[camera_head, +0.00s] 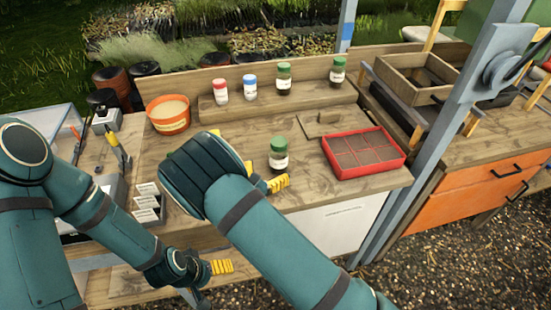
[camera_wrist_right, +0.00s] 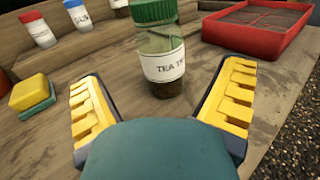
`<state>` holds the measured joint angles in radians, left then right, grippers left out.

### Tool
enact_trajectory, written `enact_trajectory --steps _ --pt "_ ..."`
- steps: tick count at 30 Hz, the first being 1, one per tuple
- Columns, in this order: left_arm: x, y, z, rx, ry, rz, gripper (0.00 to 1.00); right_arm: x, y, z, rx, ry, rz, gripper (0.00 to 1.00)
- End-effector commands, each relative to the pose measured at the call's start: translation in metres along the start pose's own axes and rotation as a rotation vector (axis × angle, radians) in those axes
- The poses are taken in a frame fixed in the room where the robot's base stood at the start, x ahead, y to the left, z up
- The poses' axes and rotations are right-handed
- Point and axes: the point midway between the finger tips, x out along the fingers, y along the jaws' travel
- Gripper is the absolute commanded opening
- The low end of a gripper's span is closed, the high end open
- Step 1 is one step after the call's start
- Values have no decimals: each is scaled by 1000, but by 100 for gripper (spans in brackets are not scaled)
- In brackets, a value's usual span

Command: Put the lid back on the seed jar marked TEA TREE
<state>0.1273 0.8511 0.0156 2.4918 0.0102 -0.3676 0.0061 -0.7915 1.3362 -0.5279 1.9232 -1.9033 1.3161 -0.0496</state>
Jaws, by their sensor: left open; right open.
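The seed jar (camera_wrist_right: 163,62) carries a white label reading TEA T, the rest turned out of sight. It stands upright on the bench, clear with dark contents, and also shows in the head view (camera_head: 278,161). A green lid (camera_wrist_right: 154,11) sits on top of the jar; whether it is tight I cannot tell. My right gripper (camera_wrist_right: 163,100) is open and empty, its yellow fingers pointing toward the jar, which stands just beyond and between them.
A red tray (camera_head: 327,154) of soil is right of the jar, with a wooden board (camera_head: 325,124) behind. Jars with red (camera_head: 219,84), blue (camera_head: 249,79) and green (camera_head: 284,67) lids stand on the rear shelf. A yellow-green sponge (camera_wrist_right: 33,92) lies left of my right gripper.

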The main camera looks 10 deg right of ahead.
Motion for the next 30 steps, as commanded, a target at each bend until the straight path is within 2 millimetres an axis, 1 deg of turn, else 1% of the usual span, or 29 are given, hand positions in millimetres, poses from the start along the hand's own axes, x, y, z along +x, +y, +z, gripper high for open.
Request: enact_trajectory --steps 1,3,6,9,14,30 --pt "0 0 0 0 0 0 86 -10 0 0 -2 0 3 94" --pt "-1 0 0 0 1 0 86 -22 0 0 -2 0 2 94" --pt "-1 0 0 0 1 0 86 -34 0 0 -1 0 1 94" --pt "-1 0 0 0 1 0 86 -42 0 0 -1 -1 1 94" --pt "-1 0 0 0 1 0 86 -46 0 0 0 -1 0 94" --pt "-1 0 0 0 1 0 86 -45 0 0 0 -1 0 94"
